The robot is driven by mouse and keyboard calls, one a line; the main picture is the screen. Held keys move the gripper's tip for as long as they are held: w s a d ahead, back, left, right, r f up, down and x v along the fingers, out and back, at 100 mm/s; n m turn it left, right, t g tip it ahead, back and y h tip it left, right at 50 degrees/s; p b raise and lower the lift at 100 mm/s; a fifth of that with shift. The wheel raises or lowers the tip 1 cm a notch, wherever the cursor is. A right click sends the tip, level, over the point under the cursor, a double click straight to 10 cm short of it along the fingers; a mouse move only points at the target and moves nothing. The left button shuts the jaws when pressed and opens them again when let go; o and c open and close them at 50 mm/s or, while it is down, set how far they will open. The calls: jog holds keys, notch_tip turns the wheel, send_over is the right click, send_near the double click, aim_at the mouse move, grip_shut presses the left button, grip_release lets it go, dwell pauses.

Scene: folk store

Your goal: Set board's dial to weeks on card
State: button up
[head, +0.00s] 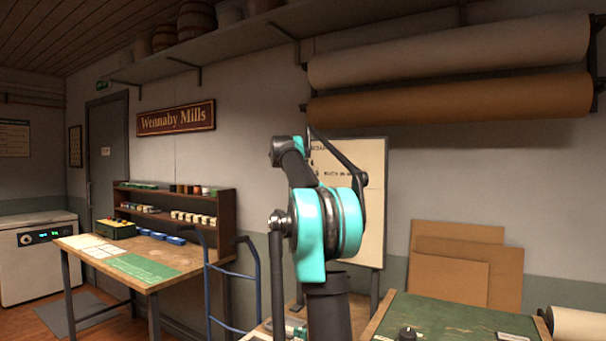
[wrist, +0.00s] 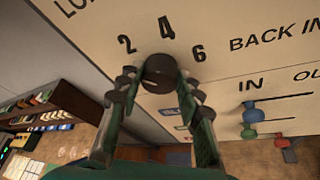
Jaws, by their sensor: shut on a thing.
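The cream board (head: 374,215) stands against the back wall in the head view, partly covered by my arm. It fills the upper part of the wrist view (wrist: 225,75). Its dial (wrist: 158,70) is a dark round knob below the printed numbers 2, 4 and 6. The 4 sits just above the knob, the 2 to its left and the 6 to its right. I cannot tell where the dial points. My gripper (wrist: 158,82) has one finger on each side of the knob and is shut on it. I cannot make out a card with weeks.
The board also carries "BACK IN" lettering and coloured pegs (wrist: 250,113) under "IN", right of the dial. In the head view, a green-topped bench (head: 455,325) is at front right, a blue hand truck (head: 230,290) at left, and a wooden table (head: 150,255) beyond it.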

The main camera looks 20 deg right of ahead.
jog(key=m+t+h, duration=0.1)
jog(key=m+h, duration=0.1)
jog(key=m, duration=0.7)
jog(key=f+m+t+h, duration=0.1)
jog(key=m+h, duration=0.2)
jog(key=m, duration=0.7)
jog(key=m+t+h, duration=0.1)
jog(key=m+h, duration=0.2)
jog(key=m, duration=0.6)
jog(key=shift+w+a+f+m, duration=0.15)
jog(key=shift+f+m, duration=0.1)
jog(key=shift+m, duration=0.05)
dwell(0.3)
jog(key=o, duration=1.2)
jog(key=shift+c, duration=0.2)
jog(key=v, duration=1.2)
